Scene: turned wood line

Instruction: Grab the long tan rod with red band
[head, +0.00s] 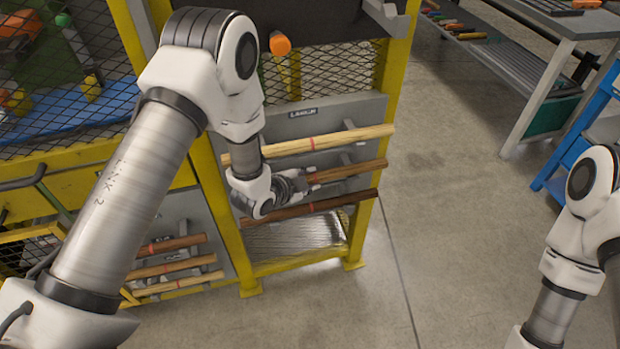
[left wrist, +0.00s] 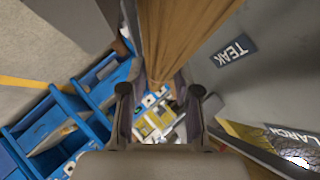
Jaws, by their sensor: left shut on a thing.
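Three long rods lie one above another on the grey rack in the head view. The top one is a pale rod (head: 350,139) with a red band, and the lowest is a dark brown rod (head: 335,204) with a red band. Between them is a tan-brown rod (head: 355,171); its left part is hidden by my left gripper (head: 308,183), and I see no band on its visible part. The left gripper is shut on this tan-brown rod, which also shows between the fingers in the left wrist view (left wrist: 185,35). My right gripper is out of view.
Several shorter rods (head: 175,267) sit on a lower rack at left. Yellow posts (head: 388,75) frame the rack. An orange-tipped part (head: 280,44) juts out above. A grey bench (head: 555,75) and blue shelving (head: 570,150) stand at right. The floor (head: 450,200) between is clear.

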